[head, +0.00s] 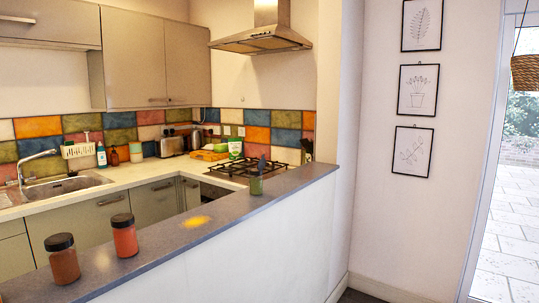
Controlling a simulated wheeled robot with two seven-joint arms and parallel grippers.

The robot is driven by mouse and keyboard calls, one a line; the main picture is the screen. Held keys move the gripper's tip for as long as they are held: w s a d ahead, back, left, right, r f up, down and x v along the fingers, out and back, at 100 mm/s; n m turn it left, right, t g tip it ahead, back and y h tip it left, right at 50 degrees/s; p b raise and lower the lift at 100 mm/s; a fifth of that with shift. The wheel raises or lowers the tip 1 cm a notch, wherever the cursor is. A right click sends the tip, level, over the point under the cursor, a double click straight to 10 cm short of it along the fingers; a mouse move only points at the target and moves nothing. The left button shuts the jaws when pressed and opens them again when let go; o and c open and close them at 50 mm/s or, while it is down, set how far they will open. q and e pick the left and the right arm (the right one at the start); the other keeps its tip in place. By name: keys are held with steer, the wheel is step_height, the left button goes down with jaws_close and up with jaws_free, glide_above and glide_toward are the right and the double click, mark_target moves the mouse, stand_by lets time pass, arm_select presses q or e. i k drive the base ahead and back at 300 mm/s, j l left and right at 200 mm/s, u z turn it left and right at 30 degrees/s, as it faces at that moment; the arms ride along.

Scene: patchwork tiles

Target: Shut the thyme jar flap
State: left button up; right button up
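Two jars with dark lids on stand on the grey ledge (215,215). One is a brown-red jar (64,265) and the other an orange-red jar (124,240). Farther along the ledge stands a small green jar (256,187). A dark upright piece (261,163) shows just above it and looks like a raised flap, though it is too small to be sure. No label can be read, so which jar holds thyme is not certain; the green one fits by colour. Neither of my grippers is in view.
A yellow patch (190,222) lies on the ledge between the orange-red jar and the green jar. Behind the ledge are a gas hob (235,168), a toaster (171,146) and a sink (68,186). The ledge meets a wall at its far end.

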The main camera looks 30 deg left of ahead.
mark_target(262, 163)
steer(key=i+u, duration=0.4)
steer(key=i+l+u, duration=0.2)
steer(key=u, duration=0.2)
steer(key=i+l+u, duration=0.25)
steer(key=i+u, duration=0.15)
steer(key=i+l+u, duration=0.3)
steer(key=u, duration=0.15)
steer(key=i+l+u, duration=0.15)
steer(key=l+u, duration=0.25)
steer(key=l, duration=0.1)
